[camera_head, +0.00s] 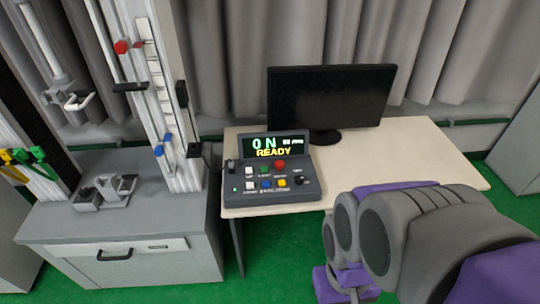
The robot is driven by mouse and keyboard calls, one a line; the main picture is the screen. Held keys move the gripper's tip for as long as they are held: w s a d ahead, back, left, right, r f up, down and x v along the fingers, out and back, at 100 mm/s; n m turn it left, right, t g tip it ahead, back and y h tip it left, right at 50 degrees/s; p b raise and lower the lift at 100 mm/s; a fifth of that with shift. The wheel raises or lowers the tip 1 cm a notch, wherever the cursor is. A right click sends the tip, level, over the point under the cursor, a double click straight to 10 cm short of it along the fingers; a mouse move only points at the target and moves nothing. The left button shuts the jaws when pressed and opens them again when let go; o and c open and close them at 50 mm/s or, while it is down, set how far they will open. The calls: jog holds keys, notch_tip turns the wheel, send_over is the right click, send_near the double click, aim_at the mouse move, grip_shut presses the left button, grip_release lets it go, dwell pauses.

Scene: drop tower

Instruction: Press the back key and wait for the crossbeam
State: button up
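A dark control console (312,190) stands on the left part of the beige table. Its lit display (275,147) reads "0 N" and "READY", with smaller text at the right. Below are a red round button (280,165), white, green, blue and yellow keys, and a black knob (298,179). The key labels are too small to read, so I cannot tell which is the back key. The drop tower (155,95) stands at the left; a black bar (130,87) crosses its rail, but I cannot tell if this is the crossbeam. My grey and purple arm shows at the lower right; no gripper fingers are visible.
A black monitor (330,95) stands behind the console on the beige table (420,160). The tower stands on a grey cabinet (60,228) with small metal blocks (88,198) on top. The table's right part is clear. Grey curtains hang behind; the floor is green.

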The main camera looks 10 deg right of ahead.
jog(key=shift+c, duration=0.4)
grip_shut()
dwell(1.3)
